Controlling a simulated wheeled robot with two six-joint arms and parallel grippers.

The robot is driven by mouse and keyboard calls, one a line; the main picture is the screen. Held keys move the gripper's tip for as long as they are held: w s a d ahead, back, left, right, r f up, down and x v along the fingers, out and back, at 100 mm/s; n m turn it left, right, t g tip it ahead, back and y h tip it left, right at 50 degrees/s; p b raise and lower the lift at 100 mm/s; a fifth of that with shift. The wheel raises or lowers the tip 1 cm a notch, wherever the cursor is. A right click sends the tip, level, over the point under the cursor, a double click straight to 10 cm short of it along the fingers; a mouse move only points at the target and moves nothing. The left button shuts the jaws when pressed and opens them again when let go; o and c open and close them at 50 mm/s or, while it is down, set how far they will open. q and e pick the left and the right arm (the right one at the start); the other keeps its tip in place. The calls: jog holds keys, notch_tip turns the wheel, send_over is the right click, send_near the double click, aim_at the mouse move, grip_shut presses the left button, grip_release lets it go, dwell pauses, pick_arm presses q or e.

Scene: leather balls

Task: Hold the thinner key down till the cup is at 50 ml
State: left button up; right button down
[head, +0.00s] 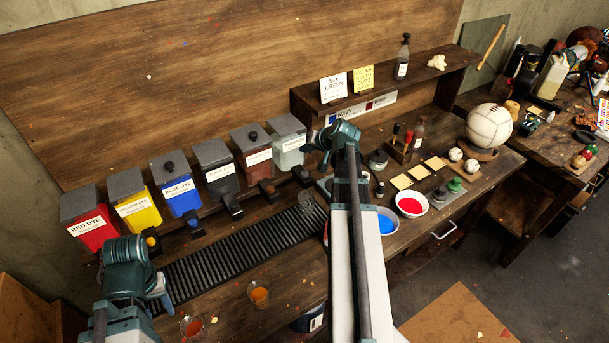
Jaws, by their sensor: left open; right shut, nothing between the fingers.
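A row of dye dispensers stands against the back panel. The rightmost, pale one (288,143) seems to be the thinner, though its label is too small to read surely. Its dark key (302,175) sticks out below it. A clear cup (308,203) stands below that key at the drip grate's right end; its level and marks are too small to read. My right gripper (318,150) is just right of and above the thinner key, its fingertips largely hidden by its own body; contact cannot be told. My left gripper (160,290) is open, low at the left by the grate.
Red (88,221), yellow (138,211) and blue (179,192) dispensers stand left. The slotted grate (235,257) runs in front. Blue (386,222) and red bowls (412,205) sit right of my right arm.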

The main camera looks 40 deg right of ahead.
aim_at(306, 175)
jog(key=shift+f+b, duration=3.7)
jog(key=shift+f, duration=0.25)
jog(key=shift+f, duration=0.1)
jog(key=shift+f+b, duration=0.3)
jog(key=shift+b, duration=0.1)
jog(key=shift+f+b, duration=0.5)
dwell(1.0)
jog(key=shift+r+p, duration=0.9)
jog(key=shift+p, duration=0.05)
notch_tip(306, 175, up, 5)
jog(key=p, duration=0.5)
jog(key=shift+r, duration=0.1)
